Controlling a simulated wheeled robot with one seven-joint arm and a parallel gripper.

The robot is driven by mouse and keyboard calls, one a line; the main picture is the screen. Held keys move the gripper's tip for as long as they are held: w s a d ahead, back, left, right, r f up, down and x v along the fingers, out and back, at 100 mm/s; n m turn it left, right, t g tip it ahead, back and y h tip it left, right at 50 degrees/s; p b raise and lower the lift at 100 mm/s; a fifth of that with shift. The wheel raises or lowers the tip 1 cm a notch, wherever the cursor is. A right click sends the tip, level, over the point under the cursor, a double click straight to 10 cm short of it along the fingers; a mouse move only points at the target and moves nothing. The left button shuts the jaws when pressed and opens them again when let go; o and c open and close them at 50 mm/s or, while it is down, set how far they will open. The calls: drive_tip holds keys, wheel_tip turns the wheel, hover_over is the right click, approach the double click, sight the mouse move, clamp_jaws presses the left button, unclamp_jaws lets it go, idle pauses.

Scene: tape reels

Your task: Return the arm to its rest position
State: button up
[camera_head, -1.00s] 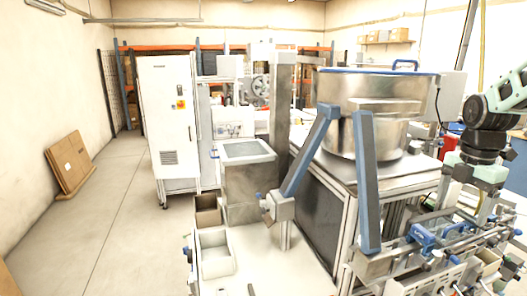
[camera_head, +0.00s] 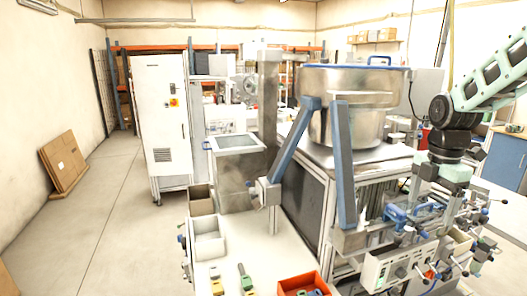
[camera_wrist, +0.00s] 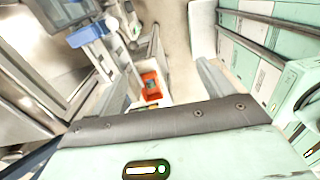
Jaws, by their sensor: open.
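My arm (camera_head: 487,90), mint green with dark joints, enters at the right of the head view and bends down over the machine frame's right side. My gripper (camera_head: 450,200) hangs below it; its fingertips are hard to make out against the fixtures there. In the wrist view my gripper (camera_wrist: 165,70) is open, its two grey fingers well apart. Nothing is held between them. An orange bin (camera_wrist: 153,97) shows through the gap, well beyond the fingers.
The orange bin (camera_head: 287,288) stands at the white worktop's (camera_head: 265,248) front edge. Blue-grey posts (camera_head: 343,165) and a steel bowl (camera_head: 350,85) stand left of the arm. Knobs and clamps (camera_head: 405,215) crowd the area around the gripper. Open floor (camera_head: 110,230) lies at left.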

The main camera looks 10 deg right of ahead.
drive_tip(key=s+a+f+m+b, duration=0.1)
drive_tip(key=a+f+m+b, duration=0.2)
drive_tip(key=a, duration=0.7)
drive_tip(key=s+a+f+m+b, duration=0.1)
drive_tip(key=s+a+f+b, duration=0.2)
drive_tip(key=a, duration=0.8)
drive_tip(key=s+a+f+m+b, duration=0.2)
drive_tip(key=s+a+f+m, duration=0.1)
drive_tip(key=s+a, duration=0.4)
drive_tip(key=s+a+f+m+b, duration=0.3)
drive_tip(key=s+a+f, duration=0.3)
drive_tip(key=s+a, duration=0.1)
drive_tip(key=shift+s+a+y, duration=0.25)
drive_tip(key=shift+y, duration=0.05)
